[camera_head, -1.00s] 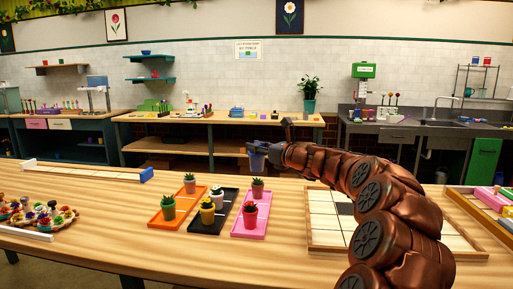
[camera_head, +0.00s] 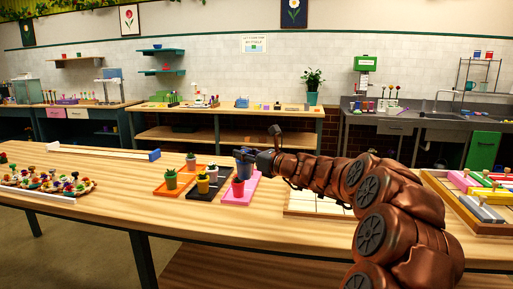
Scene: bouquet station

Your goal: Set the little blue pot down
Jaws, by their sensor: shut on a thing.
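My gripper (camera_head: 246,155) is shut on the little blue pot (camera_head: 243,170), which looks upright. The pot is at the back part of the pink tray (camera_head: 251,190), behind a red-pink pot (camera_head: 238,188) with a small plant. I cannot tell whether its base touches the tray. The gripper covers the pot's top. To the left, the black tray (camera_head: 197,195) holds a yellow pot (camera_head: 203,186) and a pale pot (camera_head: 212,174). The orange tray (camera_head: 160,191) holds a green pot (camera_head: 171,181) and an orange pot (camera_head: 190,163).
A gridded board (camera_head: 300,205) lies right of the pink tray, partly under my arm. A wooden box of coloured blocks (camera_head: 470,217) is at far right. Flower heads (camera_head: 50,180) and a long white rail (camera_head: 100,151) are at left. The table's front left is clear.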

